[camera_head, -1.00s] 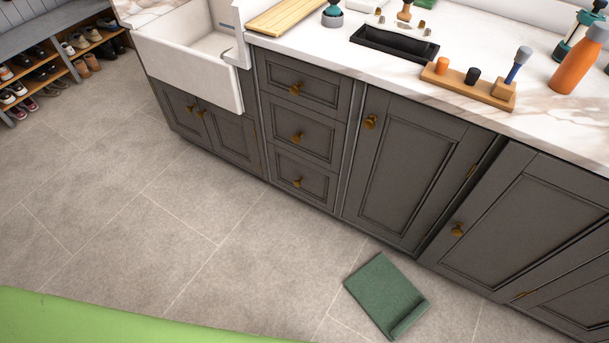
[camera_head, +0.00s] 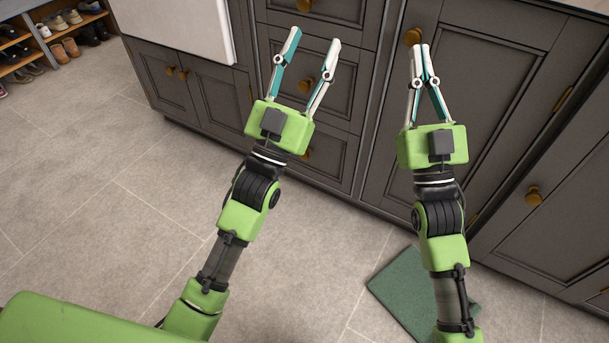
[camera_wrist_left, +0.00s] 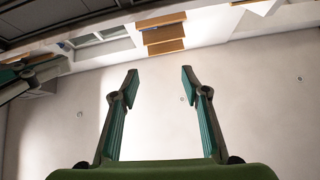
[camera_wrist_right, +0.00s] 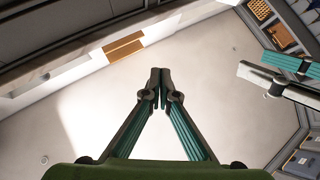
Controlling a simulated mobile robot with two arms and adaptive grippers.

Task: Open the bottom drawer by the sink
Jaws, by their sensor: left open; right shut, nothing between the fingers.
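The bottom drawer (camera_head: 336,158) is the lowest of a stack of dark grey drawers just right of the white sink (camera_head: 185,25). It looks shut. Its brass knob (camera_head: 304,153) shows partly, beside my left gripper's body. My left gripper (camera_head: 314,42) is open and empty, pictured in front of the upper drawers with its fingers pointing away from me. The middle drawer's knob (camera_head: 306,84) shows between its fingers. My right gripper (camera_head: 418,50) is shut and empty, in front of the cupboard door right of the drawers.
A cupboard knob (camera_head: 412,37) is close to my right fingertips in the picture. Another cupboard knob (camera_head: 533,194) is at right. A green mat (camera_head: 398,288) lies on the floor under my right arm. Shoe shelves (camera_head: 40,55) stand far left. The floor in front of the sink is clear.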

